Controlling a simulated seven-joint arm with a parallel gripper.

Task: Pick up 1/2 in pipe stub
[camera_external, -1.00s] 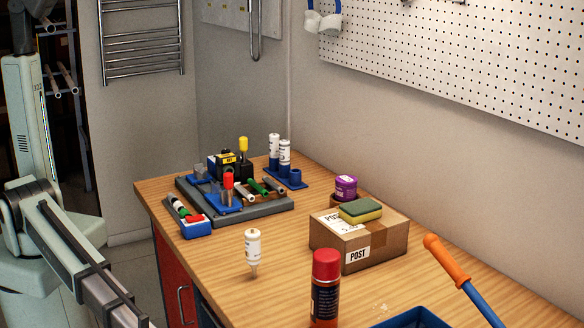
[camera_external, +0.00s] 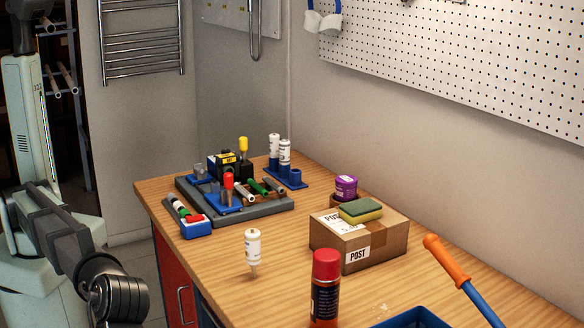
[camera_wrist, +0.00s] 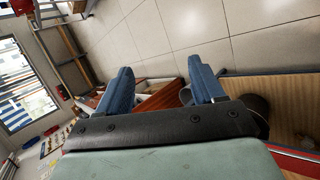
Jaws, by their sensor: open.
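Several short pipe pieces lie in the grey tray (camera_external: 262,207) at the back left of the bench; a green one (camera_external: 257,187) and a brown one with a pale end (camera_external: 245,196) stand out. No size marking is legible, so I cannot tell which piece is the 1/2 in pipe stub. My gripper (camera_wrist: 160,76) shows in the wrist view with its two blue fingers wide apart and nothing between them. It points at the floor and bench side, away from the tray. In the external view my arm is at the lower left and the fingers are out of sight.
On the wooden bench (camera_external: 215,262) stand a white bottle (camera_external: 253,247), a cardboard box (camera_external: 375,245) with a sponge (camera_external: 360,210), a red-capped can (camera_external: 325,290) and a blue bin (camera_external: 415,318). A blue rack (camera_external: 195,228) sits left of the tray.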

